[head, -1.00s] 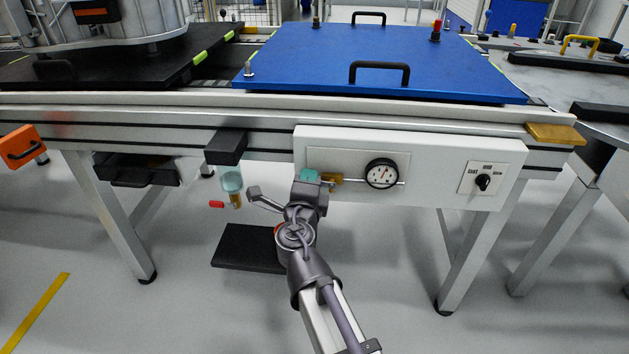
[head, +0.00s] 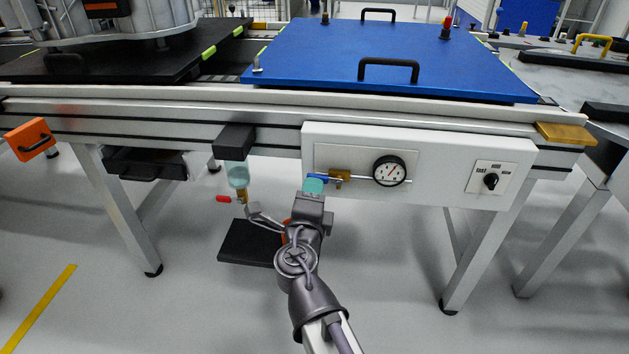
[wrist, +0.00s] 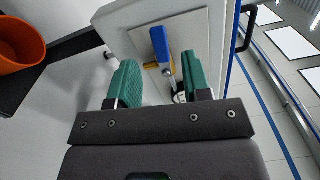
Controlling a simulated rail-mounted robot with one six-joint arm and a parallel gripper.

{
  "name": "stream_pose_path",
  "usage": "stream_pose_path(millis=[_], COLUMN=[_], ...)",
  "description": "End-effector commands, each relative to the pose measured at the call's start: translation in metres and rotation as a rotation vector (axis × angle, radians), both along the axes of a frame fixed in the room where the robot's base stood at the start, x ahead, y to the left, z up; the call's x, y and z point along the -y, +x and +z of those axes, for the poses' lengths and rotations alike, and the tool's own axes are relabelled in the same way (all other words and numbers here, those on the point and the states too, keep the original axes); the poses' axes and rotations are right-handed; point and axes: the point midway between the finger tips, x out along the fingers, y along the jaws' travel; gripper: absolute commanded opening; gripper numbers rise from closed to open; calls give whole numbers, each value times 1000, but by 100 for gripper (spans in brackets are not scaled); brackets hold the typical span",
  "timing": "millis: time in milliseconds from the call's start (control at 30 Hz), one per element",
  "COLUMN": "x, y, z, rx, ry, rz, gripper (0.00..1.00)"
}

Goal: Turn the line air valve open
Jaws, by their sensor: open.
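The line air valve has a brass body (head: 340,178) and a blue lever (head: 318,177) on the white panel. In the head view the lever points left from the body, roughly level with the thin pipe. In the wrist view the blue lever (wrist: 160,42) stands beyond the jaws, with some brass (wrist: 152,66) beside it. My gripper (head: 313,187) is just below and in front of the lever. Its green-padded jaws (wrist: 162,82) are open, one on each side of the lever's line. Nothing is visibly held; contact cannot be told.
A round gauge (head: 389,171) and a black rotary switch (head: 491,181) sit right of the valve. A clear filter bowl (head: 238,176) with a red lever (head: 223,198) hangs left. A black shelf (head: 240,244) is below; an orange bin (wrist: 20,42) shows in the wrist view.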

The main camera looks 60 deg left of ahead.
Motion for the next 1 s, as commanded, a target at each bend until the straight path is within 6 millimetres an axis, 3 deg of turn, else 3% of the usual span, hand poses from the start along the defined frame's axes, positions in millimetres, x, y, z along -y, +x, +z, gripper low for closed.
stream_pose_path(millis=[33,200,500,567,667,867,1000], x=[14,37,40,40,41,39,38], y=[-9,-27,-30,-30,-27,-6,12], z=[0,0,0,1,20,96,135], rx=[0,-1,-1,-1,0,-44,-343], ry=[0,1,1,1,0,4,133], rz=[3,2,0,0,-6,-40,-98], gripper=[45,45,45,40,30,11,0])
